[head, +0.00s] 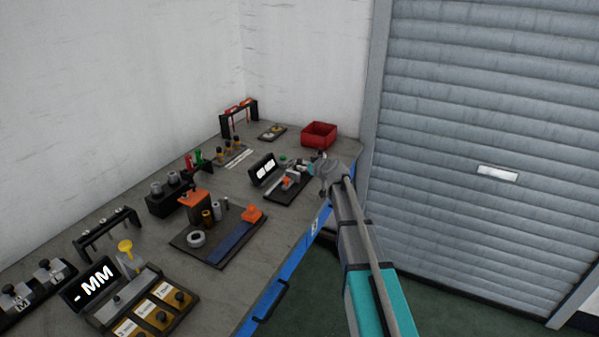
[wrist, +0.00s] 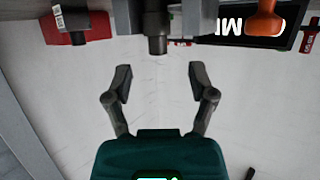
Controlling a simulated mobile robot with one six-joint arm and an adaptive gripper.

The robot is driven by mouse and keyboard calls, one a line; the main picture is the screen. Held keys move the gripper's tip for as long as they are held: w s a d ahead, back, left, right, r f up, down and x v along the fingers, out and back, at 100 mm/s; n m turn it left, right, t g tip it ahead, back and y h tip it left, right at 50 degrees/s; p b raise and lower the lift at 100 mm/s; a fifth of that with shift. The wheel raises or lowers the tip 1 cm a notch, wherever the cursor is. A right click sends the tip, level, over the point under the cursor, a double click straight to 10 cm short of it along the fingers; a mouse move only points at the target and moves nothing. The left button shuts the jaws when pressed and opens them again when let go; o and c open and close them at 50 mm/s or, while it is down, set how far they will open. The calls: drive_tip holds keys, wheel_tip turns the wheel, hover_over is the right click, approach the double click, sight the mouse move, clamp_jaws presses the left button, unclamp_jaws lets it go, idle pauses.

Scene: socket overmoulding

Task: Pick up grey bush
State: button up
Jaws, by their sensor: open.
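My gripper (head: 328,172) is at the far right end of the bench, beside a small dark fixture (head: 283,193) with a display. In the wrist view my gripper (wrist: 160,78) is open, with nothing between its fingers. A dark grey cylindrical part (wrist: 157,32) shows at the top centre of that view, just beyond the fingertips and apart from them. It may be the grey bush; I cannot tell for sure. In the head view, grey cylinders (head: 217,210) stand on a dark plate (head: 215,258), near a grey ring (head: 196,239). My gripper is well away from these.
A red bin (head: 319,134) stands behind my gripper and shows at the upper left of the wrist view (wrist: 85,27). An orange knob (wrist: 265,17) is at that view's upper right. Several fixtures and racks fill the bench (head: 240,290). A grey shutter (head: 480,120) stands to the right.

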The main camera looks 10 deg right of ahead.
sight(301, 162)
drive_tip(key=shift+w+a+f, duration=0.1)
drive_tip(key=shift+w+f, duration=0.05)
drive_tip(key=shift+w, duration=0.2)
drive_tip(key=shift+r+b+x, duration=0.2)
drive_tip(key=shift+b+x, duration=0.65)
drive_tip(key=shift+x, duration=1.75)
drive_tip(key=shift+w, duration=0.15)
clamp_jaws()
